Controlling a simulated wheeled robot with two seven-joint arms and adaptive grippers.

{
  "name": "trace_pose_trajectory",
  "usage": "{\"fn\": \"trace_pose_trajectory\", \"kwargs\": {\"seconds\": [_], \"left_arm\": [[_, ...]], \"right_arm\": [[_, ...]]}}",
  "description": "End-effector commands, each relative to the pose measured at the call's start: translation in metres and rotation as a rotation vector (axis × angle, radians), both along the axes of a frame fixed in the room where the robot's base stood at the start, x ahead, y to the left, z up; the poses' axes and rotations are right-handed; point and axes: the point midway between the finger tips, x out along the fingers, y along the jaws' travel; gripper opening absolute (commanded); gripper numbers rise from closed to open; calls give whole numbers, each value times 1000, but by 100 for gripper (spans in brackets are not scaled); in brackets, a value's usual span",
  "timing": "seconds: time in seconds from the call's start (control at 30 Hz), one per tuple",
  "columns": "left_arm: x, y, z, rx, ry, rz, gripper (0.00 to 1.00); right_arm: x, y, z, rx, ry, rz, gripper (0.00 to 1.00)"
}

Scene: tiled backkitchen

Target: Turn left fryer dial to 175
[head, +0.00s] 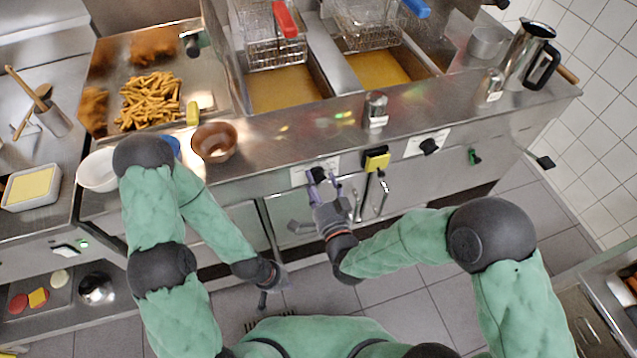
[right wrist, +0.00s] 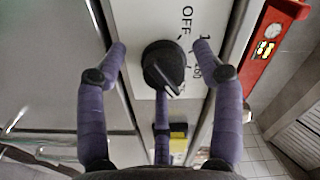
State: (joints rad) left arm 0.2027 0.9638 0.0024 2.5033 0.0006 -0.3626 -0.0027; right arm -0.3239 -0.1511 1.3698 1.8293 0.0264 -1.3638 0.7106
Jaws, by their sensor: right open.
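The left fryer dial (head: 317,174) is a black knob on a white plate on the steel fryer front. In the right wrist view the dial (right wrist: 163,67) shows large, with "OFF" and partly hidden numbers printed beside it; its pointer is turned to the lower right, away from "OFF". My right gripper (head: 323,186) is at the dial, its purple fingers open on either side of the knob, with visible gaps in the wrist view (right wrist: 170,62). My left gripper (head: 273,287) hangs low and empty in front of the cabinets, fingers apart.
A second dial (head: 429,146) is on the right. A yellow block (head: 377,161) sits on the front between the dials. A brown bowl (head: 214,142) stands near the counter edge. Fry baskets (head: 270,50) are above the oil. The floor (head: 400,310) before the fryer is clear.

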Motion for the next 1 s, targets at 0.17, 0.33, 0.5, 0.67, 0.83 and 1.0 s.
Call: {"fn": "trace_pose_trajectory", "kwargs": {"seconds": [0.17, 0.33, 0.5, 0.67, 0.83, 1.0], "left_arm": [[0, 0, 0, 0, 0, 0, 0], [0, 0, 0, 0, 0, 0, 0], [0, 0, 0, 0, 0, 0, 0], [0, 0, 0, 0, 0, 0, 0], [0, 0, 0, 0, 0, 0, 0], [0, 0, 0, 0, 0, 0, 0]], "right_arm": [[-2, -1, 1, 1, -2, -2, 67], [-20, -7, 1, 1, -2, -2, 67], [-52, -18, 2, 1, -3, -1, 67], [-82, -27, 1, 0, 0, 0, 67], [-103, -34, 1, 0, -1, 0, 67], [-113, -37, 1, 0, -1, 0, 67]]}}
